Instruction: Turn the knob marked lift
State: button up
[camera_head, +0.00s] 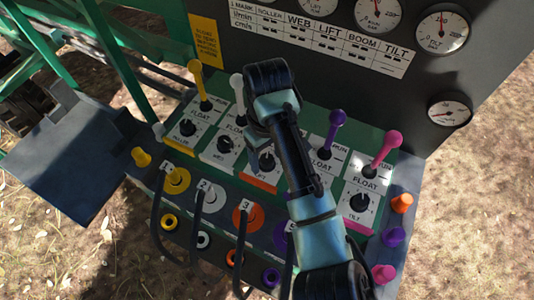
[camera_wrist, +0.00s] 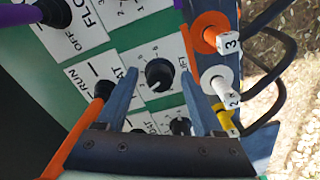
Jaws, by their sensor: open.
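The lift knob (camera_wrist: 159,74) is a round black knob on a white plate with dial marks, and the word LIFT is partly visible beside it. In the head view, the lift knob (camera_head: 266,161) shows just left of my arm, above an orange-edged label. My gripper (camera_wrist: 160,80) is open. Its two blue-grey fingers lie on either side of the knob in the wrist view, with the knob showing between their tips. No contact is visible, and I cannot tell the height gap.
An orange lever (camera_wrist: 77,130) stands close beside the left finger. Purple (camera_head: 334,127) and pink (camera_head: 385,150) levers rise right of my arm, yellow (camera_head: 199,84) and white (camera_head: 238,91) ones left. Plugged cables hang along the panel's front edge.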

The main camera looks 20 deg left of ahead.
grip_shut()
jog(key=shift+r+m+p, duration=0.15)
jog(key=shift+m+p, duration=0.15)
jog(key=shift+p, duration=0.15)
jog(key=shift+r+m+p, duration=0.1)
jog(key=shift+m+p, duration=0.4)
jog(key=shift+p, duration=0.25)
jog(key=shift+a+m+p, duration=0.1)
jog(key=shift+m+p, duration=1.1)
jog(key=shift+p, duration=0.05)
jog(key=shift+m+p, duration=1.5)
jog(key=shift+m, duration=0.4)
jog(key=shift+w, duration=0.1)
grip_release()
jog(key=shift+f, duration=0.2)
